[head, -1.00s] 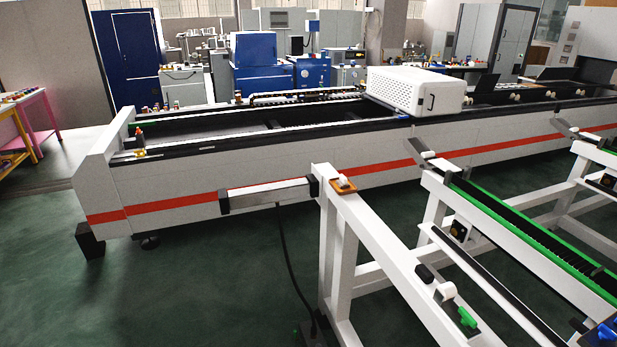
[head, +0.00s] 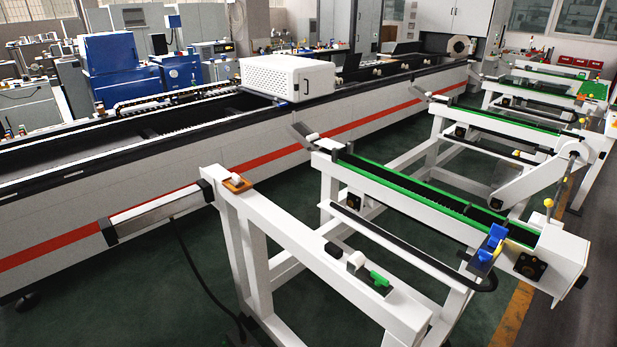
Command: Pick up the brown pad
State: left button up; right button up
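A long white machine with a red stripe (head: 165,199) runs behind the rack. A black cable (head: 190,262) hangs to the floor. White rack frames with green strips (head: 420,199) fill the right. Dark green floor (head: 120,300) is clear at the lower left.

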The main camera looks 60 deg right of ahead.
aim_at(237, 181)
jog(key=z, duration=0.35)
jog(key=i, duration=3)
jog(key=z, duration=2.9)
